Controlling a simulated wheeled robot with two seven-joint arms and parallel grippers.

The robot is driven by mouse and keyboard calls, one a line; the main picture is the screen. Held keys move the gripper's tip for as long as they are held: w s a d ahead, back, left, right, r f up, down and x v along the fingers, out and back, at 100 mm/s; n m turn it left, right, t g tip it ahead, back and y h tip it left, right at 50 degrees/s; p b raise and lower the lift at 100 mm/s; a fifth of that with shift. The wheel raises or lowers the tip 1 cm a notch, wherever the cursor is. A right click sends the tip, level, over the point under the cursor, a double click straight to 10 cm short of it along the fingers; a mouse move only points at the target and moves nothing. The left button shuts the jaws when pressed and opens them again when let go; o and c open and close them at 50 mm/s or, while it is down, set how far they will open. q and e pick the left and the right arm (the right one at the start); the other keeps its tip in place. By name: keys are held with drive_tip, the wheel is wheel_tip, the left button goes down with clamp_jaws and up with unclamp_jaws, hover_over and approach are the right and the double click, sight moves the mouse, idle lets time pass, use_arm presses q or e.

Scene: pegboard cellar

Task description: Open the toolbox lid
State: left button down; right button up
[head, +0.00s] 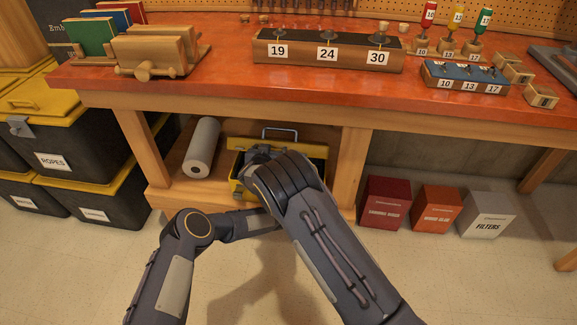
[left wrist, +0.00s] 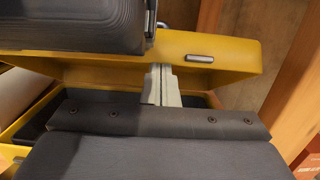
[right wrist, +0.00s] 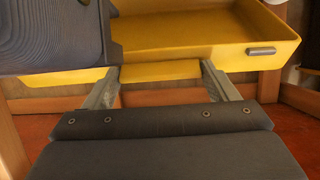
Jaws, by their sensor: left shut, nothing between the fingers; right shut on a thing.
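The yellow toolbox (head: 240,188) stands on the bench's lower shelf, mostly hidden behind my right arm. Its grey carry handle (head: 280,130) shows above. In the left wrist view the lid (left wrist: 230,50) is raised partway, with a dark gap under its front edge and a metal latch plate (left wrist: 199,58) on it. My right gripper (right wrist: 160,72) has its fingers on both sides of a yellow part of the lid (right wrist: 225,25) and is shut on it. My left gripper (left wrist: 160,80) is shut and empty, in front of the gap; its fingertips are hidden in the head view.
A paper roll (head: 202,148) lies left of the toolbox on the shelf. A bench leg (head: 348,175) stands close on the right, with red, orange and grey boxes (head: 486,212) beyond. The orange benchtop (head: 230,82) overhangs the shelf. Yellow-lidded bins (head: 90,150) stand at left.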

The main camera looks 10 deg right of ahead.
use_arm(q)
drive_tip(key=shift+w+r, duration=0.45)
drive_tip(key=shift+r, duration=0.35)
use_arm(e)
drive_tip(key=shift+s+a+f, duration=0.15)
drive_tip(key=shift+a, duration=0.05)
drive_tip(key=o, duration=1)
drive_tip(key=shift+c, duration=0.2)
drive_tip(key=o, duration=0.4)
drive_tip(key=shift+d, duration=0.15)
use_arm(q)
drive_tip(key=shift+s+f, duration=0.1)
drive_tip(key=shift+f, duration=0.15)
use_arm(e)
drive_tip(key=shift+d+r, duration=0.15)
drive_tip(key=shift+r, duration=0.05)
